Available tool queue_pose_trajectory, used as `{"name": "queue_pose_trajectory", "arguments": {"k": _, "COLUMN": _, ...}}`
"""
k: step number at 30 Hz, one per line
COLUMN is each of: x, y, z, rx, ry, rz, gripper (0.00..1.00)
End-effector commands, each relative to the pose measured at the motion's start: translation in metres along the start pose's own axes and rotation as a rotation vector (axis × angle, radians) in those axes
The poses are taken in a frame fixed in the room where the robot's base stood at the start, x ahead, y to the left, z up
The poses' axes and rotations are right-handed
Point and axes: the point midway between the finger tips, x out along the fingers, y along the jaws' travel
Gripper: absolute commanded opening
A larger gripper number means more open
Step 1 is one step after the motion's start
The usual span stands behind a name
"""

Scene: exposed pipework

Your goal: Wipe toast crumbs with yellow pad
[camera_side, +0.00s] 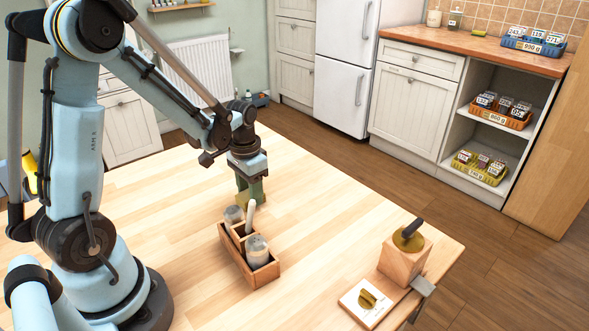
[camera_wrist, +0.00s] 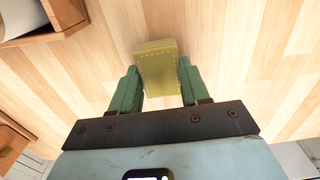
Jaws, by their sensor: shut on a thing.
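The yellow pad (camera_wrist: 157,66) sits between the green fingers of my gripper (camera_wrist: 159,80) in the wrist view, with stitching showing along its edge. In the side view my gripper (camera_side: 250,191) points down at the table, just behind the wooden caddy. It is shut on the pad, and a little of the pad's yellow-olive colour shows at the fingertips. I cannot tell whether the pad touches the wood. I can make out no toast crumbs in either view.
A wooden caddy (camera_side: 232,262) with jars stands close in front of my gripper. A wooden block (camera_side: 404,262) with a brass-coloured top and a white card (camera_side: 365,304) are at the table's front right corner. The table (camera_side: 330,215) is bare between them and behind my gripper.

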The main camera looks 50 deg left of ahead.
Motion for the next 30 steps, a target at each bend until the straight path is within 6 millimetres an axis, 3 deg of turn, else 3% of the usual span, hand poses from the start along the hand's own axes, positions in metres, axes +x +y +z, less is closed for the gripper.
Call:
{"name": "queue_pose_trajectory", "arguments": {"k": 26, "x": 0.001, "y": 0.001, "z": -0.081, "rx": 0.001, "ry": 0.000, "rz": 0.000, "gripper": 0.17}}
{"name": "queue_pose_trajectory", "arguments": {"k": 29, "x": -0.005, "y": 0.001, "z": -0.083, "rx": 0.000, "ry": 0.000, "rz": 0.000, "gripper": 0.17}}
{"name": "queue_pose_trajectory", "arguments": {"k": 30, "x": -0.018, "y": 0.001, "z": -0.082, "rx": 0.000, "ry": 0.001, "rz": 0.000, "gripper": 0.17}}
